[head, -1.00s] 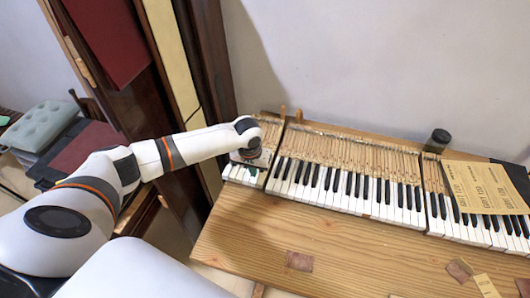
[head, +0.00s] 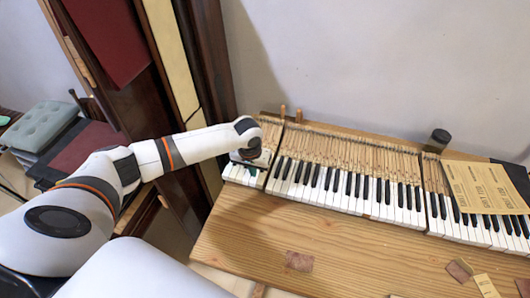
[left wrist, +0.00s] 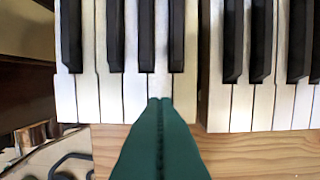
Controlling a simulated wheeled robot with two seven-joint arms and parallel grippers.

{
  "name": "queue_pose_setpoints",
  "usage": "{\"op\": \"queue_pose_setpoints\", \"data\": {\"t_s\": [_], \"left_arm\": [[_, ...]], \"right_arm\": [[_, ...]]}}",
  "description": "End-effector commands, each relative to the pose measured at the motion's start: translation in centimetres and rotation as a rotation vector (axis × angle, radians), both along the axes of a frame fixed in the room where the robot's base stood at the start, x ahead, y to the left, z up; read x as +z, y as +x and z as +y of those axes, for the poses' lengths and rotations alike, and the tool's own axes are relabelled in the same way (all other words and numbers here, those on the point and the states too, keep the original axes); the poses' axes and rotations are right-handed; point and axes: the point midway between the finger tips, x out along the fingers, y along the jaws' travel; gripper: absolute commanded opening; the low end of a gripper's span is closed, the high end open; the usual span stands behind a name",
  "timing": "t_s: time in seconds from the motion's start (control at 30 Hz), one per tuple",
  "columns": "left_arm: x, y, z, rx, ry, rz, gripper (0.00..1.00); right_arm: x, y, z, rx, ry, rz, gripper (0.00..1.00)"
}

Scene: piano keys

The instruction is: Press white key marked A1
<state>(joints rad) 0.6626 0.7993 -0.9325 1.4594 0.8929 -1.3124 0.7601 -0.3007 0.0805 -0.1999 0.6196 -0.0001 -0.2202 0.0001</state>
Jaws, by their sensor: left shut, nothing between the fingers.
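The piano keyboard (head: 350,193) lies on a wooden board, with a short separate block of keys at its left end (head: 243,175). My left gripper (left wrist: 160,101) is shut and empty, its green fingers together. In the left wrist view its tips overlap the front part of a white key (left wrist: 160,86) of the short block, second from that block's right end. I cannot tell whether they touch it. No letter is legible on the keys, so I cannot read A1. In the head view my left wrist hides the fingers and part of the block. My right gripper is not in view.
A narrow gap separates the short block from the long row of keys. Bare wooden board (head: 290,240) lies in front of the keys. Yellowish papers (head: 482,187) cover part of the right side, near a dark cylinder (head: 438,139). Dark wooden furniture stands at the left.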

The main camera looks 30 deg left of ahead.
Motion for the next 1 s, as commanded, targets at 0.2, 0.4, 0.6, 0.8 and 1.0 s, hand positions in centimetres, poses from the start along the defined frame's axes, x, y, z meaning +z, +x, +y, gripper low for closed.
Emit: {"op": "queue_pose_setpoints", "data": {"t_s": [0.2, 0.4, 0.6, 0.8, 1.0], "left_arm": [[-0.8, 0.0, 0.0, 0.000, 0.000, 0.001, 0.00], [-1.6, 0.0, 0.0, 0.000, 0.000, 0.001, 0.00], [-2.3, 0.0, 0.0, 0.001, -0.001, 0.001, 0.00], [-2.4, 0.0, 0.0, 0.000, -0.001, 0.000, 0.00], [-1.7, 0.0, 0.0, 0.000, 0.000, 0.000, 0.00]], "right_arm": [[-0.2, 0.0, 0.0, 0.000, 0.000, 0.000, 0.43], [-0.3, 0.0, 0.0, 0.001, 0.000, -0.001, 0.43], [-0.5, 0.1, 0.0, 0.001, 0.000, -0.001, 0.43], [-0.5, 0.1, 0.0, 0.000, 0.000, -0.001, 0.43], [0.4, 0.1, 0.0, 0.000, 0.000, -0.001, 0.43]]}}
